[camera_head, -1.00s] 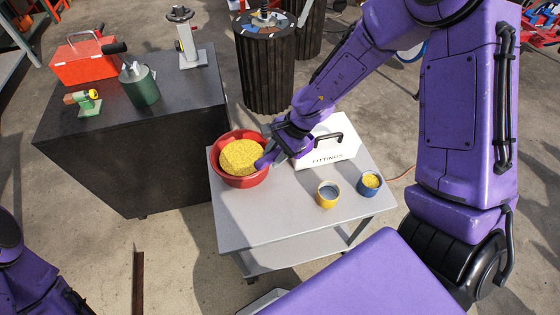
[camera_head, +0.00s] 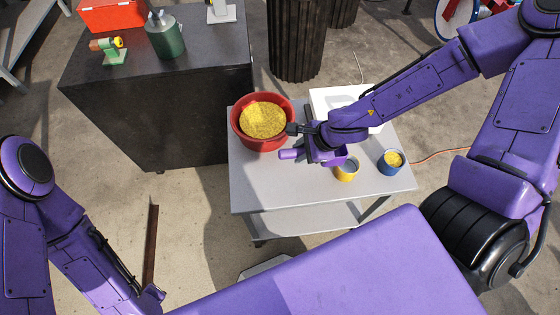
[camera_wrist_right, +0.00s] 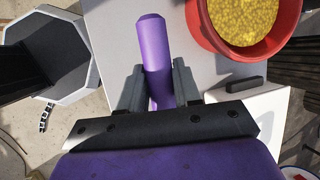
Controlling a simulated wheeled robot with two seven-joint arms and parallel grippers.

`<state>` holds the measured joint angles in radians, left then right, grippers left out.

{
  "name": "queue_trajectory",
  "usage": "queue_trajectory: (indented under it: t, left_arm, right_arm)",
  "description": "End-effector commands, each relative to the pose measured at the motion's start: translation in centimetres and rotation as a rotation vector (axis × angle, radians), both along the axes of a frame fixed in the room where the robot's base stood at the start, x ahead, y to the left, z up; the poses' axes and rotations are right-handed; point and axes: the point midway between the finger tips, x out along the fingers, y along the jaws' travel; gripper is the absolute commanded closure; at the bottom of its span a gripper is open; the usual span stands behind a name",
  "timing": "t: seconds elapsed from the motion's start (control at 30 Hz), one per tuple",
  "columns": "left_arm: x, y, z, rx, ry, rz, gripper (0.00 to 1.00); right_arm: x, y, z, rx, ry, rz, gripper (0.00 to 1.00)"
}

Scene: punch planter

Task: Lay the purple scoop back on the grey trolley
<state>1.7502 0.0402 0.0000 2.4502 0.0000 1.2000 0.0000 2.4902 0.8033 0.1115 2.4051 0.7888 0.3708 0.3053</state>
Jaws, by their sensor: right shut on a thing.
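The purple scoop (camera_head: 290,154) is in my right gripper (camera_head: 308,145), over the grey trolley (camera_head: 250,196). In the right wrist view, the gripper (camera_wrist_right: 157,86) is shut on the scoop's purple handle (camera_wrist_right: 153,45), which sticks out beyond the fingers. In the head view the handle points left, and a purple part of the scoop shows on the other side of the gripper, by the yellow cup. The scoop's bowl is mostly hidden, and I cannot tell whether it touches the trolley top. My left arm shows at lower left without a clear gripper.
A red bowl (camera_head: 263,146) of yellow grains stands at the trolley's back left. A white box (camera_head: 335,97) is behind my right arm. A yellow cup (camera_head: 346,174) and a blue cup (camera_head: 390,165) stand at right. The trolley's front left is clear. A dark cabinet (camera_head: 150,110) stands at left.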

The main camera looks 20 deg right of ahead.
Motion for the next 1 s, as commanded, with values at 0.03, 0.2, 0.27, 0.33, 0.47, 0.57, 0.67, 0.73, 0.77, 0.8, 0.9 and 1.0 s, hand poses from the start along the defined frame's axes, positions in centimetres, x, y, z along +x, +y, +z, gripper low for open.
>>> queue_trajectory:
  t: [0.03, 0.2, 0.27, 0.33, 0.47, 0.57, 0.67, 0.73, 0.77, 0.8, 0.9, 1.0]
  left_arm:
    - [0.0, 0.0, -1.5, 0.000, 0.000, 0.000, 0.57]
    - [0.0, 0.0, -3.5, 0.000, 0.000, 0.000, 0.57]
    - [0.0, 0.0, -3.8, 0.000, 0.000, 0.000, 0.57]
    - [0.0, 0.0, -4.0, 0.000, 0.000, 0.000, 0.57]
    - [0.0, 0.0, -4.2, 0.000, 0.000, 0.000, 0.57]
    - [0.0, 0.0, -4.7, 0.000, 0.000, 0.000, 0.57]
    - [0.0, 0.0, -4.4, 0.000, 0.000, 0.000, 0.57]
    - [0.0, 0.0, -4.3, 0.000, 0.000, 0.000, 0.57]
    - [0.0, 0.0, -4.4, 0.000, 0.000, 0.000, 0.57]
    - [0.0, 0.0, -4.4, 0.000, 0.000, 0.000, 0.57]
    - [0.0, 0.0, -4.4, 0.000, 0.000, 0.000, 0.57]
    - [0.0, 0.0, -4.4, 0.000, 0.000, 0.000, 0.57]
  right_arm:
    - [0.0, 1.6, -1.7, 0.001, 0.005, 0.006, 1.00]
    - [0.2, 5.7, -4.7, -0.001, 0.006, 0.004, 1.00]
    - [0.4, 6.6, -5.6, -0.001, 0.005, 0.002, 1.00]
    - [0.5, 7.4, -6.3, 0.000, 0.003, 0.001, 1.00]
    - [0.6, 8.4, -7.3, -0.002, 0.002, 0.001, 1.00]
    - [0.6, 9.2, -9.1, -0.001, 0.004, -0.001, 1.00]
    - [0.7, 9.1, -10.1, -0.001, 0.002, -0.002, 1.00]
    - [0.7, 9.1, -10.5, 0.000, 0.000, -0.001, 1.00]
    - [0.7, 9.1, -10.5, 0.000, -0.001, 0.000, 1.00]
    - [0.7, 9.1, -10.5, 0.000, -0.001, 0.000, 1.00]
    - [0.7, 9.1, -10.5, -0.001, -0.001, -0.001, 1.00]
    - [0.7, 9.1, -10.5, -0.001, -0.001, -0.001, 0.42]
